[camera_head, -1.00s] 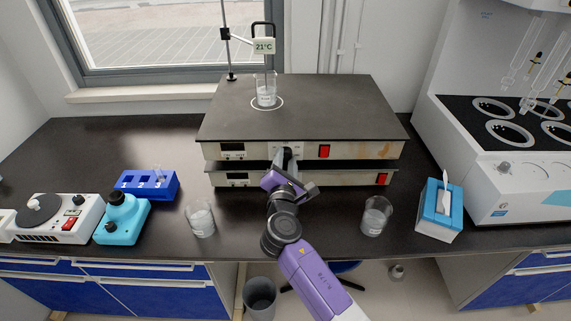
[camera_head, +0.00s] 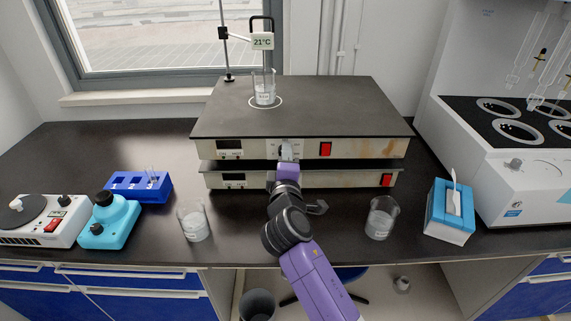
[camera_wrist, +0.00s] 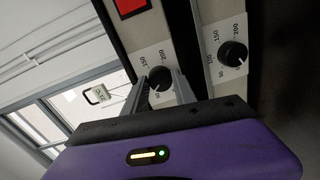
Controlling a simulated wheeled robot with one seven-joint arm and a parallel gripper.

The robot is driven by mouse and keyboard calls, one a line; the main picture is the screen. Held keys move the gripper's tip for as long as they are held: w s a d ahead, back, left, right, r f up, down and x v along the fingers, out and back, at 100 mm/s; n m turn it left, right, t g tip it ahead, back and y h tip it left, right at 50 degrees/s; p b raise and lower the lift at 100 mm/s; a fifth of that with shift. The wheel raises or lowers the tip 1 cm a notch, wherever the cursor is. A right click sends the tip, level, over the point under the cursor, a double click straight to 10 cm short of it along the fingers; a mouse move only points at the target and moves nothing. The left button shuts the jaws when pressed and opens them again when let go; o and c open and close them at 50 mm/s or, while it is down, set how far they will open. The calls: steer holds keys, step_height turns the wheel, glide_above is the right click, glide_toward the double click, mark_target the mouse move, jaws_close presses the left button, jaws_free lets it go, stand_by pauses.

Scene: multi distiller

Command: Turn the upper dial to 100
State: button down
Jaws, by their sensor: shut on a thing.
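The upper dial is a black round knob (camera_wrist: 160,78) on a white scale plate on the front of the upper hotplate (camera_head: 345,148). In the wrist view the numbers 150 and 200 show beside it, but its pointer setting cannot be read. My gripper (camera_wrist: 158,88) has its two grey fingers on either side of this knob and is shut on it. In the head view my gripper (camera_head: 287,156) covers most of the dial. The lower dial (camera_wrist: 232,53) on the lower hotplate (camera_head: 330,180) is apart from the fingers.
A beaker (camera_head: 264,92) stands on the upper hotplate under a 21°C thermometer (camera_head: 262,41). Red switches (camera_head: 325,149) sit right of the dials. Beakers stand in front at left (camera_head: 194,222) and right (camera_head: 381,220). A blue tissue box (camera_head: 450,212) is farther right.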

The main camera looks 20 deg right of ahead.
steer(key=shift+f+m+y+b, duration=0.2)
steer(key=shift+m+y+b, duration=0.1)
steer(key=shift+m+b, duration=2.55)
steer(key=shift+m+p, duration=0.4)
steer(key=shift+m, duration=0.15)
steer(key=c, duration=1)
jaws_free()
steer(key=shift+r, duration=0.1)
steer(key=shift+s, duration=0.1)
steer(key=v, duration=0.7)
steer(key=shift+s, duration=0.3)
